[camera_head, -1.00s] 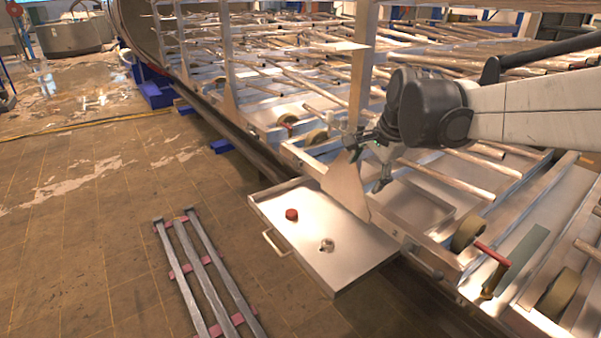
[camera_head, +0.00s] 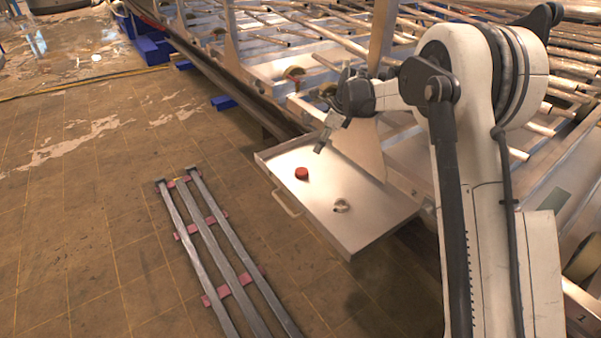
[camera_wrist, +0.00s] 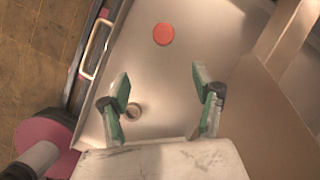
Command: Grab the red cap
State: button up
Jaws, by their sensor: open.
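The red cap (camera_head: 302,173) stands on the metal tray (camera_head: 342,231), toward its far left part. In the wrist view the red cap (camera_wrist: 163,34) lies on the bare tray floor, beyond the fingertips and roughly between their lines. My gripper (camera_head: 328,134) hangs above the tray's far edge in the head view. In the wrist view my gripper (camera_wrist: 160,80) has its two green-padded fingers spread apart with nothing between the tips. It does not touch the cap.
A small metal ring-like piece (camera_head: 341,206) sits on the tray near the cap. An upright metal plate (camera_head: 360,152) rises beside the tray. The tray has a handle (camera_head: 285,203) at its left. Metal rails (camera_head: 212,250) lie on the floor.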

jog(key=m, duration=0.1)
send_near(303, 171)
jog(key=b+x, duration=0.4)
jog(key=x, duration=0.5)
jog(key=shift+w+a+f+b, duration=0.1)
jog(key=shift+a+f+b, duration=0.1)
jog(key=shift+f+b, duration=0.15)
jog(key=shift+r, duration=0.1)
jog(key=c, duration=0.9)
